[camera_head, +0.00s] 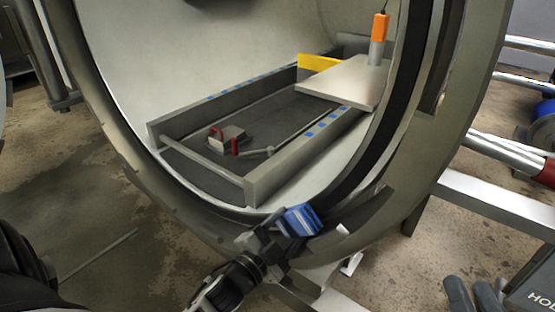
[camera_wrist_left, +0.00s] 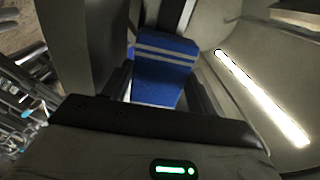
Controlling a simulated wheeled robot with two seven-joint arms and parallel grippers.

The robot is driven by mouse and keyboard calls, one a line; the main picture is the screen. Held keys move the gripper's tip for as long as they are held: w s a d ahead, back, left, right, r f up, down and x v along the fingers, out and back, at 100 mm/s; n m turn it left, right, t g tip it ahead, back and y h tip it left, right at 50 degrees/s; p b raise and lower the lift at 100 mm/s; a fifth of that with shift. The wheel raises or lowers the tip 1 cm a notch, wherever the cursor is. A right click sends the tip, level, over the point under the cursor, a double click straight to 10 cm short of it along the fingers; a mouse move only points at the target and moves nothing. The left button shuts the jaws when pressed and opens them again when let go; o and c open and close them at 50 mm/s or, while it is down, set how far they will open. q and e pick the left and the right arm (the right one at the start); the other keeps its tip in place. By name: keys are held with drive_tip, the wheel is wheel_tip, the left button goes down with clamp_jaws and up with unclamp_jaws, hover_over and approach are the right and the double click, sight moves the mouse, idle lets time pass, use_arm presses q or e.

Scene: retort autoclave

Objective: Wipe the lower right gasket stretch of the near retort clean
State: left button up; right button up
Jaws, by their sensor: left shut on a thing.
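The near retort (camera_head: 478,85) is open, with its round mouth facing me. The dark gasket band (camera_head: 404,110) runs down the right side of the mouth and curves along the bottom. My left gripper (camera_head: 282,232) is at the bottom of the mouth, shut on a blue wiping pad (camera_head: 301,219). The pad overlaps the lower rim just right of centre; I cannot tell whether it touches the gasket. In the left wrist view the pad (camera_wrist_left: 163,72) shows pale stripes and sits between the dark fingers. The gripper and pad hide part of the lower rim. I do not see my right gripper.
Inside the retort lies a grey tray frame (camera_head: 255,182) holding a small block with red handles (camera_head: 227,138). A flat plate (camera_head: 345,82), a yellow bar (camera_head: 318,62) and an orange-topped probe (camera_head: 379,30) are farther in. Pipes and a rail (camera_head: 495,200) stand right.

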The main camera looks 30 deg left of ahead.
use_arm(q)
drive_tip(key=shift+w+a+f+b, duration=0.15)
drive_tip(key=shift+a+f+b, duration=0.2)
drive_tip(key=shift+f, duration=0.1)
drive_tip(key=shift+w+a+f+b, duration=0.2)
drive_tip(key=shift+a+f+b, duration=0.25)
drive_tip(key=shift+a+f, duration=0.25)
drive_tip(key=shift+w+a+f+b, duration=0.15)
drive_tip(key=shift+a+f+b, duration=0.3)
drive_tip(key=shift+f, duration=0.3)
drive_tip(key=shift+c, duration=0.4)
drive_tip(key=s+p, duration=0.2)
drive_tip(key=s, duration=0.4)
drive_tip(key=shift+s+r, duration=0.15)
drive_tip(key=shift+r, duration=0.25)
drive_tip(key=shift+d, duration=0.1)
